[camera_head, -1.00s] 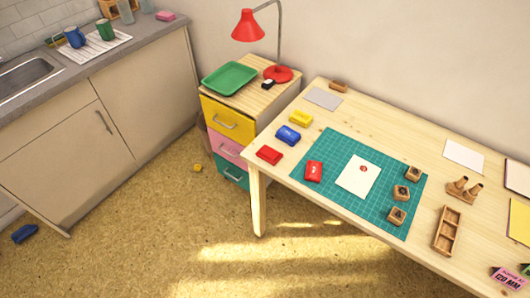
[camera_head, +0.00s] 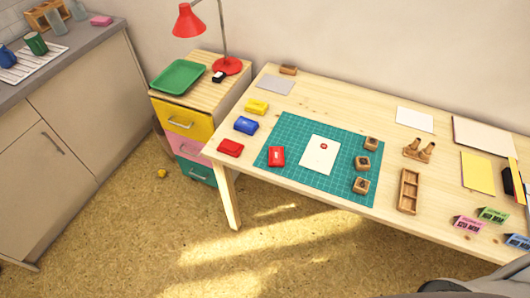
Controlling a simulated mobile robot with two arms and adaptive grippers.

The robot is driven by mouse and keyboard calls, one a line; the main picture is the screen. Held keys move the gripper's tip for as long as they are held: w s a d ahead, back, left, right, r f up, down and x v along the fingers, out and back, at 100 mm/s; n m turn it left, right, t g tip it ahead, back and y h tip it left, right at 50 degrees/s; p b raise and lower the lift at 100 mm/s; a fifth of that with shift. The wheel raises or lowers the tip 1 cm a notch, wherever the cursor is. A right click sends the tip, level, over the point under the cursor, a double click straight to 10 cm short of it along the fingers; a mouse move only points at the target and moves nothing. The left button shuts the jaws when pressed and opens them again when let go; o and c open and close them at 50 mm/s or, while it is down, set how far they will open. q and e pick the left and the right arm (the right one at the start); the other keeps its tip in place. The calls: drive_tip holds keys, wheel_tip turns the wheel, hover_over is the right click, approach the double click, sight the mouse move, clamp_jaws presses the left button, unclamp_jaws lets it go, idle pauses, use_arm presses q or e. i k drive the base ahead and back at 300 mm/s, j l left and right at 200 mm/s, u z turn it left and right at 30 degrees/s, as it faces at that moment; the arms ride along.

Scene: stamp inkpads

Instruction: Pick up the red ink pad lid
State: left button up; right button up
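Two small red ink pad pieces are at the left part of the wooden table. One red piece (camera_head: 230,147) lies on bare wood near the table's left front edge. The other red piece (camera_head: 277,156) lies on the left part of the green cutting mat (camera_head: 300,183), with a small pale mark on top. I cannot tell from here which of them is the lid. The two are apart. Neither of my grippers is in view.
A blue pad (camera_head: 246,125) and a yellow pad (camera_head: 257,107) lie behind the red ones. White paper (camera_head: 318,158) with a red mark and several wooden stamps (camera_head: 362,163) are on the mat. A drawer unit (camera_head: 181,119) adjoins the table's left end. The floor in front is mostly clear.

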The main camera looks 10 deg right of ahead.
sight(276, 153)
drive_tip(key=i+j+z, duration=0.6)
drive_tip(key=i+j, duration=0.1)
drive_tip(key=j, duration=0.1)
